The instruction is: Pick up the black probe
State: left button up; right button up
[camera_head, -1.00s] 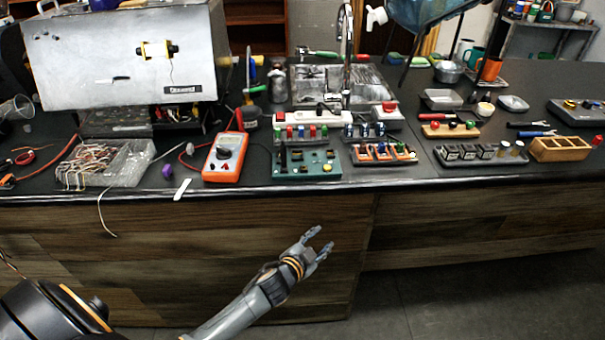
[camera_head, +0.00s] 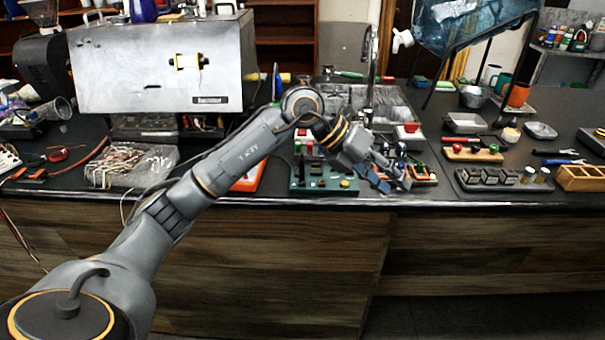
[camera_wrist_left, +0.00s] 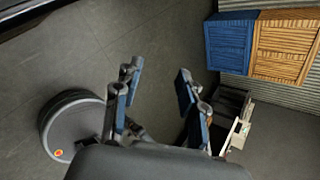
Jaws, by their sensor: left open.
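I cannot make out the black probe for certain. The orange multimeter (camera_head: 248,178) lies on the dark counter, mostly hidden behind my left arm; any probe beside it is also hidden or too small to tell. My left gripper (camera_head: 388,178) hangs over the counter's front edge, in front of the small board with orange parts (camera_head: 424,177) and just right of the green circuit board (camera_head: 318,181). Its fingers are apart and empty, as the left wrist view (camera_wrist_left: 158,92) also shows. My right gripper is not in view.
A metal brewer housing (camera_head: 150,65) stands at the back left. A clear tray of wires (camera_head: 128,168) is at the left. Black modules (camera_head: 490,178) and a wooden organizer (camera_head: 580,178) are at the right. The left wrist view shows floor and blue and wooden cabinets (camera_wrist_left: 285,45).

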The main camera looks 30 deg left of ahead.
pick_arm(q)
jog(key=a+r+n+y, duration=0.25)
jog(key=a+y, duration=0.35)
jog(key=a, duration=0.7)
jog(key=n+y, duration=0.2)
jog(key=y, duration=0.2)
send_near(301, 157)
jog(key=p+x, duration=0.2)
jog(key=x, duration=0.8)
jog(key=shift+w+f, duration=0.2)
jog(key=shift+f, duration=0.15)
grip_shut()
